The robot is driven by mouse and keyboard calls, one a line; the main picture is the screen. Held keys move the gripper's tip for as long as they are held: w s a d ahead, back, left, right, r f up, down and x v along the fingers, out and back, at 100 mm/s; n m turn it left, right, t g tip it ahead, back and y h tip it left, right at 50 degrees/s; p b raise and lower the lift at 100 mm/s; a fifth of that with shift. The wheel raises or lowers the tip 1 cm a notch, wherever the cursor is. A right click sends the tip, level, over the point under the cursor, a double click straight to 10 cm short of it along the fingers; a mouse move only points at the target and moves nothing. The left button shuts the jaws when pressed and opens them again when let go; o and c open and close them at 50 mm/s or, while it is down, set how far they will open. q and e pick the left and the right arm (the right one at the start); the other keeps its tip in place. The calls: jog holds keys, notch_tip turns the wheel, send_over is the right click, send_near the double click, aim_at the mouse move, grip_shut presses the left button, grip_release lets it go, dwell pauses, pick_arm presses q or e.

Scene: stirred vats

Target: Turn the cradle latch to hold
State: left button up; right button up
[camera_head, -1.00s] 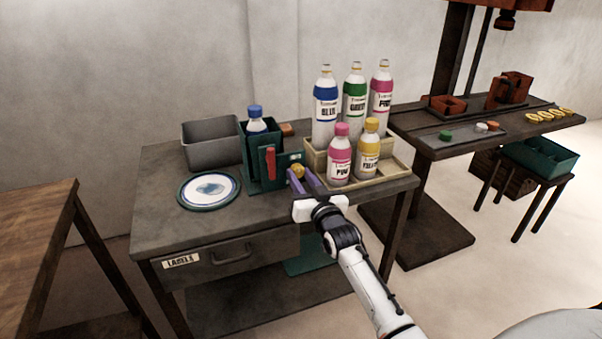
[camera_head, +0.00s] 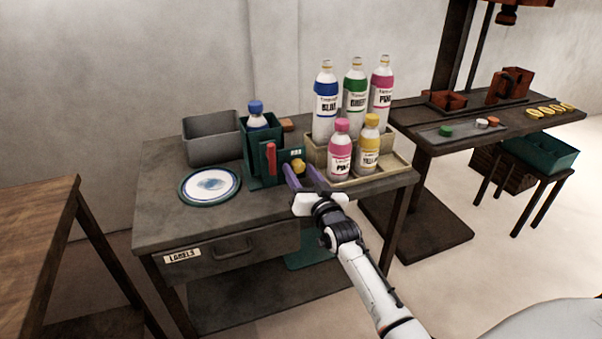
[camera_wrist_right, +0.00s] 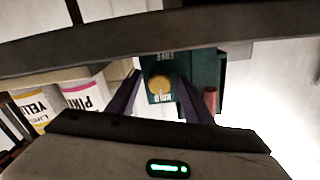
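The green cradle (camera_head: 261,168) stands on the grey workbench with a blue-capped bottle (camera_head: 257,118) in it. A red lever (camera_head: 271,158) stands upright on its front. The yellow latch knob (camera_head: 298,167) is on a green plate at the cradle's right side; it also shows in the wrist view (camera_wrist_right: 160,86). My right gripper (camera_head: 303,179) has its purple fingers spread, pointing at the knob. In the right wrist view the fingers (camera_wrist_right: 160,100) lie on either side of the knob with gaps, apart from it. My left gripper is not in view.
A wooden rack (camera_head: 394,165) with several bottles stands right of the cradle, close to my right gripper. A grey bin (camera_head: 211,148) is behind left, and a round plate (camera_head: 209,186) lies in front of it. The bench's front left is clear.

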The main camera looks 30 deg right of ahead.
pick_arm(q)
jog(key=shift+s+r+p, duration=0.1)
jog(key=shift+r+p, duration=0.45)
jog(key=shift+p, duration=0.2)
pick_arm(e)
jog(key=v, duration=1)
jog(key=shift+s, duration=0.2)
pick_arm(q)
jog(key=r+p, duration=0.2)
jog(key=p, duration=0.1)
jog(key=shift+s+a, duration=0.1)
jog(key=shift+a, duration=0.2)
pick_arm(e)
jog(key=s+a+f+n+g+y, duration=0.3)
jog(key=s+a+f, duration=0.5)
jog(key=s+a, duration=0.3)
jog(key=s+a+f+n+g+y, duration=0.4)
jog(key=s+a+f, duration=0.5)
jog(key=s, duration=0.6)
jog(key=shift+a+f+n+g, duration=0.15)
jog(key=shift+a+n+g, duration=0.45)
jog(key=shift+a+g, duration=0.45)
